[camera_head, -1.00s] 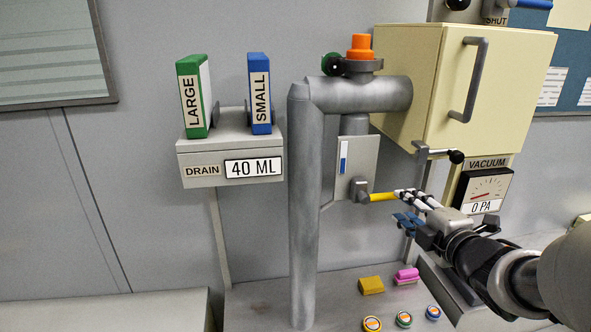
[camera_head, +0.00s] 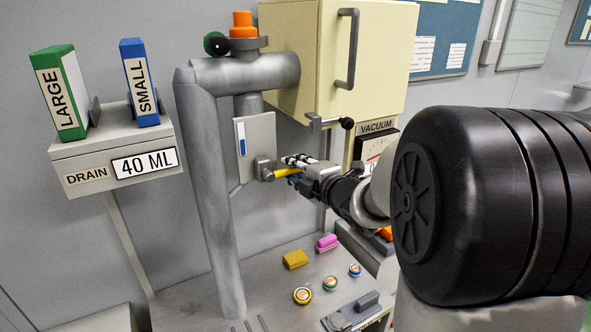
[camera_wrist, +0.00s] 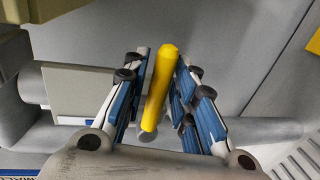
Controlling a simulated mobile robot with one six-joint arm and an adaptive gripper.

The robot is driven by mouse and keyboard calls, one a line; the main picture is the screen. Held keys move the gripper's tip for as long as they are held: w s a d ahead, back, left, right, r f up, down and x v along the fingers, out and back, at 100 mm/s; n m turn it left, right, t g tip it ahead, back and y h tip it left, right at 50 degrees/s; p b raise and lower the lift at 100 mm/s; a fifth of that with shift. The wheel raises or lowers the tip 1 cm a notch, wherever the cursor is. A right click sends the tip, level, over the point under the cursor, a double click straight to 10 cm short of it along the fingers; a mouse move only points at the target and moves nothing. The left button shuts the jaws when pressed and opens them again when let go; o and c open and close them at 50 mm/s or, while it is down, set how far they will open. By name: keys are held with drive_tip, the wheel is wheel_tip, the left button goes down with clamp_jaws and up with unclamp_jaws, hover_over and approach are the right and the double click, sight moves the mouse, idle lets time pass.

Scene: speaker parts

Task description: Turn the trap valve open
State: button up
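The trap valve has a yellow handle (camera_head: 286,173) that sticks out to the right from a grey valve body (camera_head: 264,168), below a plate with a blue level strip (camera_head: 241,138). My gripper (camera_head: 298,165) is at the handle and partly covers its outer end in the head view. In the wrist view the yellow handle (camera_wrist: 158,90) lies lengthwise between the blue-padded fingers of my gripper (camera_wrist: 161,57). The fingers stand apart, with narrow gaps beside the handle, and do not appear closed on it. The valve body is mostly hidden in the wrist view.
A vertical grey pipe (camera_head: 210,190) stands left of the valve. A cream cabinet (camera_head: 310,50) and a small black-knobbed lever (camera_head: 331,122) are above my gripper. The drain box (camera_head: 85,178) reads 40 ML. Several buttons and blocks lie on the bench (camera_head: 250,270) below.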

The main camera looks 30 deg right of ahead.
clamp_jaws()
idle(0.3)
